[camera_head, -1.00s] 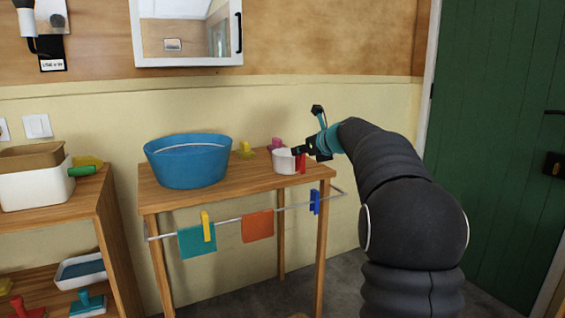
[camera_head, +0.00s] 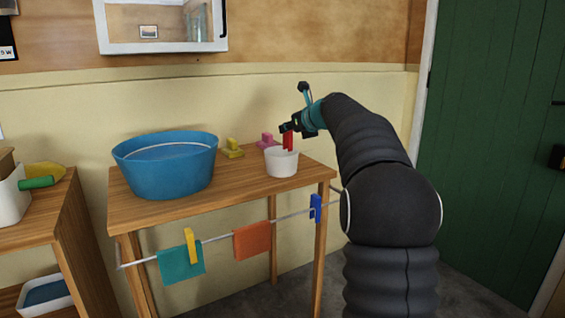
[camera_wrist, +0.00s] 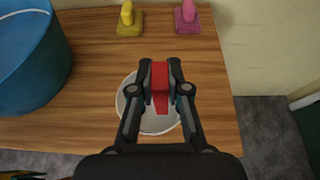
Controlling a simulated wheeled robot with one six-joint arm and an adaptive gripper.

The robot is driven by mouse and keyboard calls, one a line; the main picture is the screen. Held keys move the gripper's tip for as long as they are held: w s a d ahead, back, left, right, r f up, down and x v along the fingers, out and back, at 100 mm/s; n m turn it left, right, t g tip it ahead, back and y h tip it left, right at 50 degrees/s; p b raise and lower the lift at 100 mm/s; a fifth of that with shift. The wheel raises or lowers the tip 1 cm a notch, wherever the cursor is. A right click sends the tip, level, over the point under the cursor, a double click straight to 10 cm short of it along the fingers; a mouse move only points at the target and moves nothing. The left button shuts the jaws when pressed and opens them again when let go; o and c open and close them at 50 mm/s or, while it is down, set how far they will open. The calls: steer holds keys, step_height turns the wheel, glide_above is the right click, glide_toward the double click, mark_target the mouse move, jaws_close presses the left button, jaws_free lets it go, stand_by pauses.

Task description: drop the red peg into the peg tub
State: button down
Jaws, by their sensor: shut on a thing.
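The red peg (camera_head: 288,140) is held in my gripper (camera_head: 290,129), which is shut on its upper part. In the head view the peg hangs upright over the white tub (camera_head: 282,166), its lower end at about the rim's height. In the wrist view the red peg (camera_wrist: 160,84) sits between the fingertips of my gripper (camera_wrist: 160,70). The white tub (camera_wrist: 126,108) is below it, partly hidden by the fingers. I cannot tell whether the peg's lower end is inside the rim.
A blue basin (camera_head: 165,170) stands left on the wooden table (camera_head: 240,190). A yellow thing (camera_head: 232,149) and a pink thing (camera_head: 266,140) lie behind the tub. A rail along the front carries an orange cloth (camera_head: 252,241), a teal cloth (camera_head: 182,263) and a blue peg (camera_head: 315,208).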

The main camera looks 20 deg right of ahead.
mark_target(290, 141)
steer(key=f, duration=0.1)
steer(key=f+b, duration=0.2)
steer(key=shift+a+f, duration=0.25)
steer(key=shift+f+b, duration=0.55)
steer(key=shift+b, duration=0.15)
steer(key=shift+d, duration=0.1)
steer(key=c, duration=1.1)
jaws_free()
steer(key=shift+o, duration=0.2)
steer(key=v, duration=1.2)
